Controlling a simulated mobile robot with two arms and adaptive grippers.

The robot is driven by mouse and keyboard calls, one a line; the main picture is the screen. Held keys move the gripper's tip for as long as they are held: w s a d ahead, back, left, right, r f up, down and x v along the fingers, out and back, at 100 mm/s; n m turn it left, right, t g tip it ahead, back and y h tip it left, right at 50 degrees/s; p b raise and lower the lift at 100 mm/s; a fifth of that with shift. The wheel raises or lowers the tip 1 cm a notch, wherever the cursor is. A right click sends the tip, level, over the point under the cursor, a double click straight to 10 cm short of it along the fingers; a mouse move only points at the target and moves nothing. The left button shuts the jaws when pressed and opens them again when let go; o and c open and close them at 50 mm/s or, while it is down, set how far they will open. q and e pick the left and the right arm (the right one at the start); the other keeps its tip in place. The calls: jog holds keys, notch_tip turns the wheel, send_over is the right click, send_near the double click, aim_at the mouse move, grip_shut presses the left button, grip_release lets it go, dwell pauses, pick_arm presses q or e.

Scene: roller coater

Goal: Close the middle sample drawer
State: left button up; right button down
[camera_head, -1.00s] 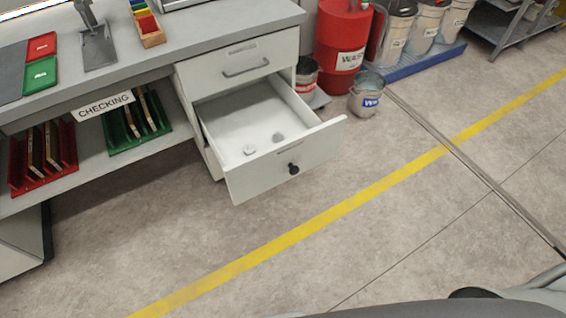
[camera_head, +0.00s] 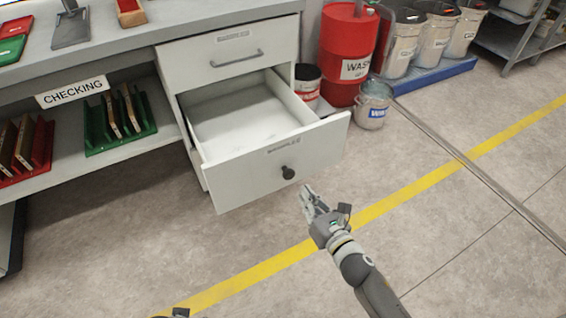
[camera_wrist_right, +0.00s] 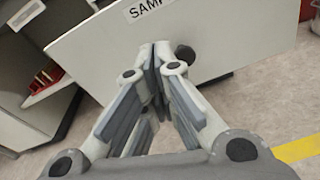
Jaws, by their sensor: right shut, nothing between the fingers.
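The middle sample drawer (camera_head: 240,183) is pulled well out of the grey cabinet under the bench. Its white front has a label and a round black knob (camera_head: 288,172). The visible part of its inside looks empty; the part behind the front is hidden. My right gripper (camera_head: 309,194) is shut and empty, in front of the drawer, just below and right of the knob. In the right wrist view, the shut fingertips (camera_wrist_right: 160,56) point at the drawer front (camera_wrist_right: 235,35), left of the knob (camera_wrist_right: 185,54); contact cannot be told. A small dark part, perhaps my left gripper (camera_head: 180,313), shows at the bottom edge.
A closed drawer with a bar handle (camera_head: 237,59) is above. A red waste drum (camera_head: 345,40) and a metal bucket (camera_head: 373,105) stand right of the cabinet. A rail (camera_head: 470,165) crosses the floor at right. Floor in front is clear.

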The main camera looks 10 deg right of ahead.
aim_at(274, 148)
jog(key=w+a+r+n, duration=0.1)
jog(key=w, duration=0.3)
jog(key=w+a+r+n+b, duration=0.1)
jog(key=w+a, duration=0.1)
jog(key=w, duration=0.2)
jog(key=w+a+r+n+y, duration=0.1)
jog(key=w+a, duration=0.1)
jog(key=w, duration=0.2)
jog(key=shift+w+r+t, duration=0.15)
jog(key=shift+r+t, duration=0.05)
jog(key=shift+t, duration=0.2)
jog(key=shift+w+a, duration=0.2)
jog(key=shift+w, duration=0.3)
pick_arm(q)
jog(key=r, duration=0.5)
jog(key=shift+w+d, duration=0.1)
jog(key=shift+w, duration=0.1)
pick_arm(e)
jog(key=shift+w, duration=0.15)
pick_arm(q)
jog(key=shift+s, duration=0.2)
jog(key=shift+f+b, duration=0.1)
jog(key=shift+b, duration=0.2)
pick_arm(e)
jog(key=shift+a, duration=0.1)
